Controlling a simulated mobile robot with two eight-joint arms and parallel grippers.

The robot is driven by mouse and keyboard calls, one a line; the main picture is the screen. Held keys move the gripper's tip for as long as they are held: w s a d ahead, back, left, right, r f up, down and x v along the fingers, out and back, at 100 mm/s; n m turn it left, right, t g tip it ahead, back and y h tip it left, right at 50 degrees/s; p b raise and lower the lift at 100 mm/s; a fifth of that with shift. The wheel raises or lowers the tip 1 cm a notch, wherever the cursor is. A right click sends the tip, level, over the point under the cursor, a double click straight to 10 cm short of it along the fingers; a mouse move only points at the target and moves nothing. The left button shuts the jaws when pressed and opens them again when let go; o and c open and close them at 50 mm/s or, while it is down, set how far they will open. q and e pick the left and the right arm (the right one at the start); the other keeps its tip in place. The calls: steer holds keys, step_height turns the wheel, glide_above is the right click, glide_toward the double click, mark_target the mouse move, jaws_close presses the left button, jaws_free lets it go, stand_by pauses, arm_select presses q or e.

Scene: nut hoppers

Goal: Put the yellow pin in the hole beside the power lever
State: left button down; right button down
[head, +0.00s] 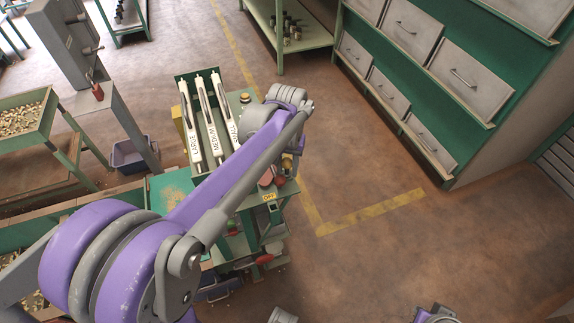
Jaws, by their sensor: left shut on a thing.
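My left arm reaches from the lower left across the green machine, and its wrist bends down on the machine's right side. My left gripper (289,168) is small and partly hidden there. It is shut on the yellow pin (287,162), of which only a small yellow patch shows. A red handle (266,179), which looks like the power lever, is just left of the gripper, above a yellow OFF label (268,197). The hole is not visible; the arm and gripper cover that area. My right gripper is not clearly in view.
Three chutes labelled LARGE (194,140), MEDIUM and a partly covered third stand on the machine. A nut-filled hopper (22,145) is at the left. A green drawer cabinet (420,90) stands at the upper right. The floor right of the machine is clear, with yellow lines (370,211).

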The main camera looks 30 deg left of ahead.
arm_select(q)
steer(key=shift+c, duration=2.2)
jaws_free()
steer(key=shift+a, duration=0.1)
steer(key=shift+r, duration=0.35)
steer(key=r, duration=0.3)
steer(key=r+p, duration=0.1)
steer(key=r, duration=0.6)
steer(key=shift+d+r, duration=0.1)
steer(key=shift+d, duration=0.15)
steer(key=shift+r, duration=0.1)
